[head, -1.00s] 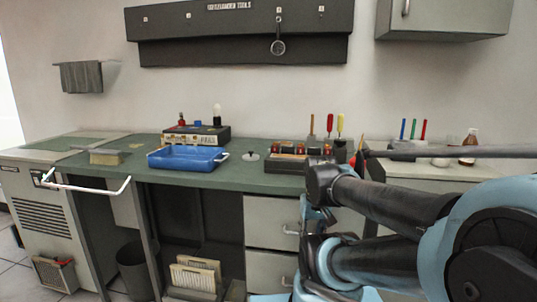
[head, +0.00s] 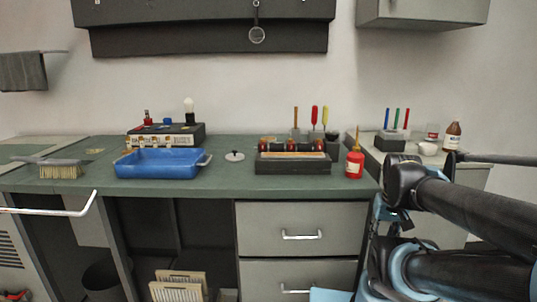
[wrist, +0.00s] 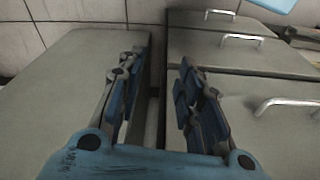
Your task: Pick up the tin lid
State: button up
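The tin lid (head: 234,156) is a small, round, grey disc with a dark knob on top. It lies on the green worktop (head: 215,178), between the blue tray and the dark box of tools. My gripper (wrist: 157,75) shows in the wrist view with its two blue-padded fingers apart and nothing between them. It is low in front of the grey drawer and cabinet fronts, well away from the lid. The lid is not in the wrist view. In the head view my arm fills the lower right, and the fingers cannot be made out there.
A blue tray (head: 158,164) stands left of the lid, and a dark tool box (head: 292,166) stands right of it. A red bottle (head: 354,164) is near the right end. A brush (head: 60,170) lies at left. Drawer handles (head: 302,236) stick out below the worktop.

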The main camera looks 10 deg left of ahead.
aim_at(234, 157)
jog(key=z, duration=0.2)
jog(key=k, duration=1.5)
jog(key=u, duration=0.65)
jog(key=i, duration=1.05)
